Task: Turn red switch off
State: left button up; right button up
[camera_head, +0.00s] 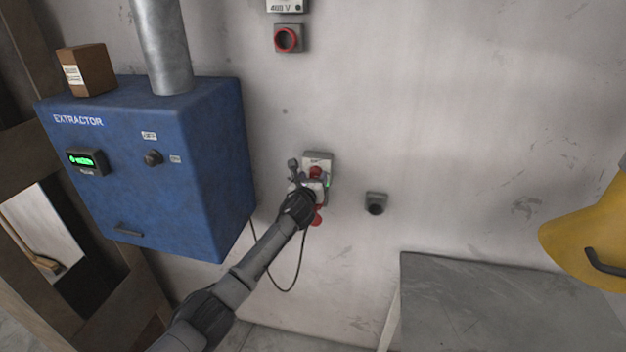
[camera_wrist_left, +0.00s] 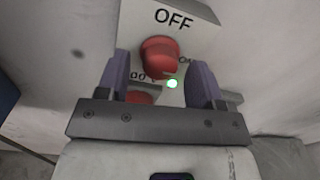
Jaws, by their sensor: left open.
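The red switch (camera_wrist_left: 158,56) is a rounded red knob on a pale panel (camera_wrist_left: 200,38) marked OFF at its top. In the head view the panel is on the wall, with the red knob (camera_head: 316,172) showing just above my left gripper (camera_head: 308,184). In the wrist view my left gripper (camera_wrist_left: 157,82) is open, its two purple-grey fingers on either side of the knob, with gaps showing. Whether they touch it I cannot tell. A green light (camera_wrist_left: 172,83) glows below the knob. Part of the panel's lower lettering is hidden. My right gripper is not in view.
A blue extractor box (camera_head: 222,160) with a metal duct (camera_head: 163,45) hangs left of the panel. A red-ringed socket (camera_head: 288,39) is above and a small dark fitting (camera_head: 376,204) is to the right. A grey surface (camera_head: 480,300) and a yellow object (camera_head: 590,235) are at right.

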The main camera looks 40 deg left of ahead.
pick_arm(q)
jog(key=shift+c, duration=0.4)
jog(key=c, duration=0.9)
jog(key=shift+o, duration=0.2)
jog(key=n, duration=0.4)
jog(key=n+b, duration=0.1)
jog(key=n, duration=0.3)
jog(key=shift+f+n, duration=0.1)
jog(key=shift+n, duration=0.3)
jog(key=n+b, duration=0.1)
jog(key=n, duration=0.3)
jog(key=shift+d+n, duration=0.1)
jog(key=shift+n, duration=0.2)
jog(key=shift+n+y+b, duration=0.4)
jog(key=shift+n+b, duration=0.2)
jog(key=shift+n, duration=1.8)
